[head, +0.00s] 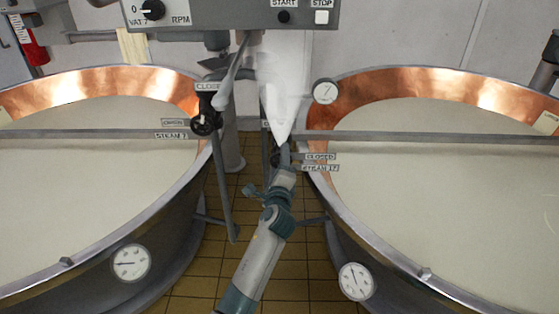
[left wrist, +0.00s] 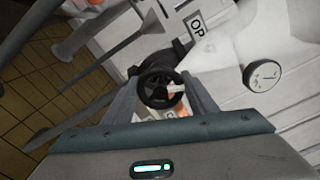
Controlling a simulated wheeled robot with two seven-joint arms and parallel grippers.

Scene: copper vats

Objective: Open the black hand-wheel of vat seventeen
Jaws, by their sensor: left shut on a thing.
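The black hand-wheel of vat seventeen (left wrist: 153,103) shows in the left wrist view, framed by the two fingers of my left gripper (left wrist: 163,90). The gripper is shut on it. In the head view my left gripper (head: 284,160) reaches up between the vats and mostly hides this wheel. Beside it are a "CLOSED" label (head: 320,156) and a "STEAM 17" label (head: 321,168). Vat seventeen (head: 345,215) is the copper-lined vat on the right, full of pale liquid. My right gripper is not in view.
Vat 7 (head: 185,210) stands on the left, with its own black hand-wheel (head: 205,123) and "STEAM 7" label (head: 171,136). A control box (head: 225,14) is overhead. Pipes flank the narrow tiled floor gap (head: 205,270).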

